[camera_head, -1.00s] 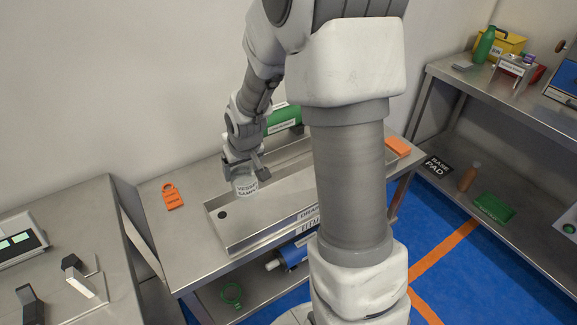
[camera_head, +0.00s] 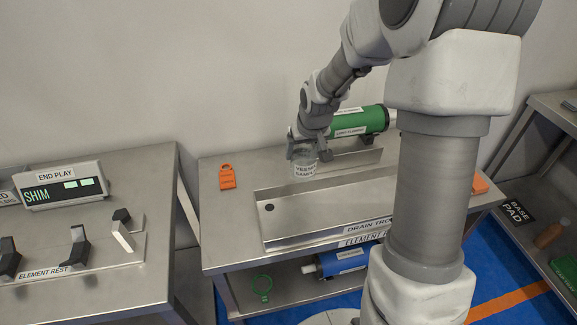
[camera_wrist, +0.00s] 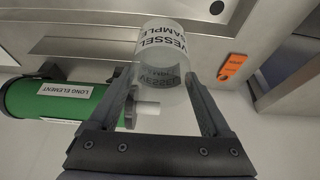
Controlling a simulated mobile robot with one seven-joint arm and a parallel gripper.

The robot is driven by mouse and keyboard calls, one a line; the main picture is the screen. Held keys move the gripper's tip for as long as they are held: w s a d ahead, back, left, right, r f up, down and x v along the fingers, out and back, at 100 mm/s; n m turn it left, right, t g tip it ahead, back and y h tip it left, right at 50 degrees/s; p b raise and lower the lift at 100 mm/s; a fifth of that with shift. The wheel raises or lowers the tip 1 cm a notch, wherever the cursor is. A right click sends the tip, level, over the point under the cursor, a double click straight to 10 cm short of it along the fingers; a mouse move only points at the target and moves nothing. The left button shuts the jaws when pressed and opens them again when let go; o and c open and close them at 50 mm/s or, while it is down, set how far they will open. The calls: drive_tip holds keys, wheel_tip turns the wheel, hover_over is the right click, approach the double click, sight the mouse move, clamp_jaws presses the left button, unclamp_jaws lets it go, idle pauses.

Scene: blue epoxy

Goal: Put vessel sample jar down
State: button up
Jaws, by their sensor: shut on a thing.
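The vessel sample jar (camera_head: 304,168) is a clear jar with a white label band. My gripper (camera_head: 303,148) is shut on it and holds it upright over the back left part of the drain trough. In the wrist view the jar (camera_wrist: 163,60) sits between the two fingers of my gripper (camera_wrist: 165,88), its label reading "VESSEL SAMPLE". The steel drain trough (camera_head: 330,212) has a dark drain hole at its left end. I cannot tell the exact gap between jar and trough.
A green cylinder labelled "LONG ELEMENT" (camera_head: 362,121) lies behind the trough. An orange tag (camera_head: 227,177) lies on the bench to the left. A bench with an end play gauge (camera_head: 62,186) and element rests (camera_head: 80,247) stands further left, across a gap.

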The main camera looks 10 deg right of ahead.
drive_tip(key=shift+w+a+f+b, duration=0.3)
drive_tip(key=shift+w+a+f, duration=0.9)
drive_tip(key=shift+f, duration=0.5)
drive_tip(key=shift+w+a+f+b, duration=0.3)
drive_tip(key=shift+w+a+f, duration=0.85)
drive_tip(key=shift+f, duration=0.55)
drive_tip(key=shift+w+a+f+b, duration=0.3)
drive_tip(key=shift+w+a+f, duration=0.85)
drive_tip(key=shift+f, duration=0.55)
drive_tip(key=o, duration=1.3)
